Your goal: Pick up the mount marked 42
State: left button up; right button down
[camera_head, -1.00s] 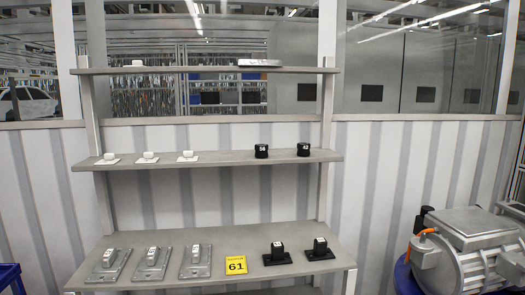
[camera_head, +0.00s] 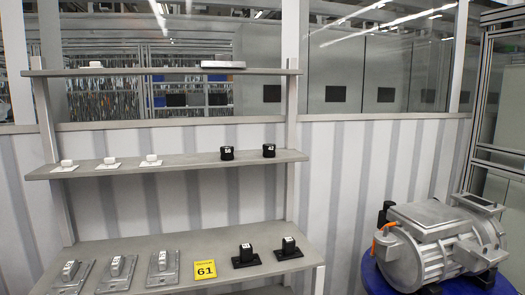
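The mount marked 42 (camera_head: 269,150) is a small black piece on the right part of the middle shelf (camera_head: 190,161). A similar black mount marked 56 or 58 (camera_head: 227,153) stands just left of it; its last digit is hard to read. Neither of my grippers is in view.
Several white pieces (camera_head: 109,163) sit on the left of the middle shelf. The lower shelf (camera_head: 230,279) holds grey mounts (camera_head: 163,265), black mounts (camera_head: 288,247) and a yellow 61 sign (camera_head: 205,269). A grey drive unit (camera_head: 430,240) stands on a blue round stand (camera_head: 370,276) at right.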

aim_at(269, 149)
jog(key=i+j+z, duration=0.35)
jog(key=i+j, duration=0.35)
jog(key=i, duration=0.05)
